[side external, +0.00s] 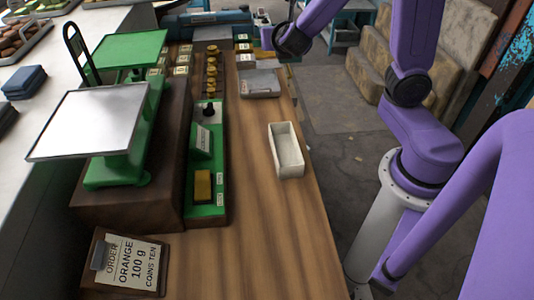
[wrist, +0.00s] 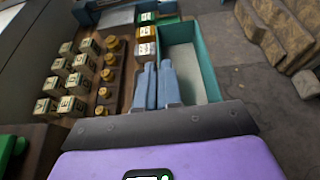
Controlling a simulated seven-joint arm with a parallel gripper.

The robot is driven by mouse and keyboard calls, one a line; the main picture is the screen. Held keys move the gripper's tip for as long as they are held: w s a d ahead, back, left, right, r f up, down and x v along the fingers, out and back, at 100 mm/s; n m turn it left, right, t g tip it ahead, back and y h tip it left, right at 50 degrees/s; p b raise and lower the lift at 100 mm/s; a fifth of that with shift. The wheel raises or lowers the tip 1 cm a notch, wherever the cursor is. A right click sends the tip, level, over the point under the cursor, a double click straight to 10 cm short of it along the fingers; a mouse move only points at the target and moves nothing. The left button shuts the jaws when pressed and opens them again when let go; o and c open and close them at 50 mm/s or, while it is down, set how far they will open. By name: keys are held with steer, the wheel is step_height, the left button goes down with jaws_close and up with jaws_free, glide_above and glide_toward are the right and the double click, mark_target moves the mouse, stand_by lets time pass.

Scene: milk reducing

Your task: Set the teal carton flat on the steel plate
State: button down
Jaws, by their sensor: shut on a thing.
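The teal carton (wrist: 207,72) is an open box with teal walls and a pale inside. In the wrist view it lies just right of my gripper (wrist: 158,66). My two blue-grey fingers are close together at its left wall and shut on it. The contact between fingers and wall is partly hidden. In the side external view I cannot make out the carton or my fingertips clearly near the far end of the table. The steel plate (side external: 95,121) is the bare, slightly tilted top of the nearer green scale, at the left.
A white open box (side external: 287,150) stands near the table's right edge. A grey tray (side external: 259,83) is farther back. Gold weights (side external: 211,68) and labelled blocks (wrist: 68,80) stand in rows. A green control panel (side external: 205,165) lies beside the scale. The front right of the table is clear.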

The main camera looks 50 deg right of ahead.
steer(key=s+d+f+m+g+h, duration=0.3)
steer(key=s+d+m+g+h, duration=0.15)
steer(key=m+g, duration=0.2)
steer(key=s+f+m+g+y, duration=0.4)
steer(key=s+m+g+y, duration=0.65)
steer(key=m+g, duration=0.7)
steer(key=a+r+m+t+y, duration=0.2)
steer(key=a+m+t+y, duration=0.2)
steer(key=a+m+y, duration=0.6)
steer(key=w+r+m+t+y, duration=0.7)
steer(key=w+m+t, duration=0.3)
steer(key=m, duration=0.1)
steer(key=f, duration=1.7)
steer(key=shift+w+a+f, duration=0.1)
steer(key=shift+a+f, duration=0.2)
